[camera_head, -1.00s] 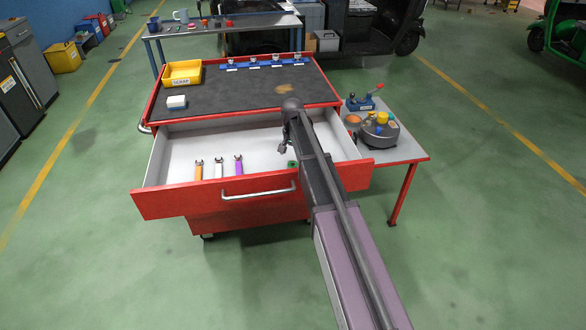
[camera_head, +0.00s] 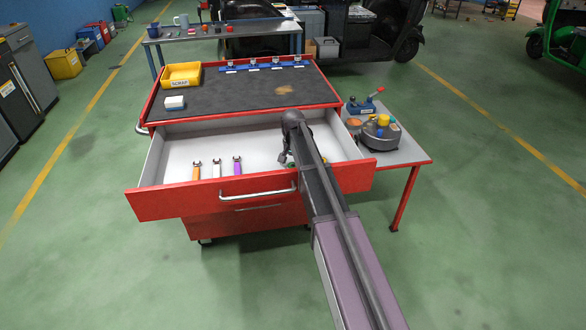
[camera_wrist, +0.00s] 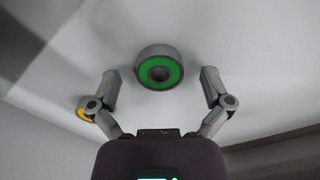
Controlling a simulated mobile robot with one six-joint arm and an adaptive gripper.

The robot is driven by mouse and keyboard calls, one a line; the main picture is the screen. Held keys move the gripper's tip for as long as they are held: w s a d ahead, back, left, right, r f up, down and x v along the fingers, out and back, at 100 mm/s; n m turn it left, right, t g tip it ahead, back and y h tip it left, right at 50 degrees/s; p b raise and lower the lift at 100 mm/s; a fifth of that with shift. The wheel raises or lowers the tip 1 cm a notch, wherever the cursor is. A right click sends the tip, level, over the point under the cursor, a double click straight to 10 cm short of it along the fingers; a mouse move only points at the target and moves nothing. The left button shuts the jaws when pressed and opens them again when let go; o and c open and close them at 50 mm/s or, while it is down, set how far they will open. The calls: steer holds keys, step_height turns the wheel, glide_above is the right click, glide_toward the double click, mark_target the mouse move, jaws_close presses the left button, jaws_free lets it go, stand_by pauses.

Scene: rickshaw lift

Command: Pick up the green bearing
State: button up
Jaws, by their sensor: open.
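The green bearing (camera_wrist: 159,68) is a short grey cylinder with a green ring face and a dark centre. In the wrist view it sits on the white drawer floor, just beyond and between my fingertips. My gripper (camera_wrist: 160,88) is open, with one finger on each side and nothing between them. In the head view my gripper (camera_head: 287,158) is low inside the open drawer, partly hidden by my arm. Only a small trace of green shows there, so the bearing is mostly hidden. A yellow-orange round part (camera_wrist: 84,114) lies beside my left finger in the wrist view.
The red drawer (camera_head: 160,204) is pulled out, with its front and side walls around my gripper. Orange, white and purple wrenches (camera_head: 237,167) lie to the left. A side table (camera_head: 408,151) with a grey round fixture (camera_head: 378,136) stands right.

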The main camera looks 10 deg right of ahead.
steer(key=c, duration=1.2)
steer(key=shift+r, duration=0.15)
steer(key=shift+c, duration=0.2)
step_height(320, 180, up, 10)
steer(key=p, duration=1)
